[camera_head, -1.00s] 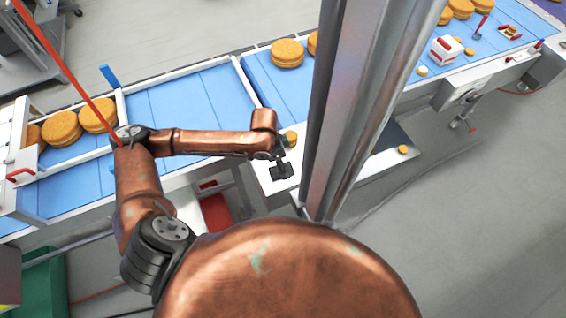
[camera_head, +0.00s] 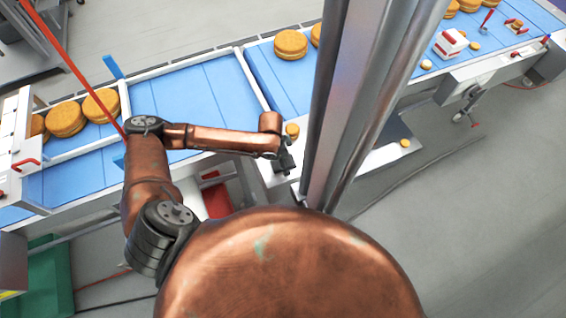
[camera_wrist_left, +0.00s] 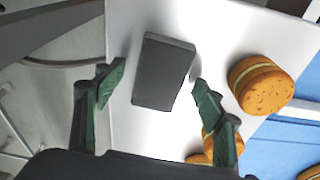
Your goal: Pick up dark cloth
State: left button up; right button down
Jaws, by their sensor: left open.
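The dark cloth (camera_wrist_left: 164,68) looks like a folded dark grey block on a white surface in the left wrist view. My left gripper (camera_wrist_left: 158,94) is open, with one green finger on each side of the cloth's near end. I see no finger closed on it, and whether a fingertip touches it I cannot tell. In the head view my left gripper (camera_head: 284,160) is over the white ledge beside the column, and I cannot clearly separate the cloth from it there. My right gripper is not in view.
A filled round (camera_wrist_left: 261,84) stands right of the cloth, with another round (camera_wrist_left: 208,146) close to the right finger. The blue conveyor (camera_head: 190,100) runs behind, with large rounds (camera_head: 290,45) on it. My column blocks part of the head view.

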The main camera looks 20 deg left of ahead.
pick_arm(q)
jog(key=c, duration=1.2)
jog(key=shift+c, duration=0.2)
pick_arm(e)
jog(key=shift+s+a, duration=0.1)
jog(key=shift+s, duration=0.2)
pick_arm(q)
jog(key=shift+r, duration=0.1)
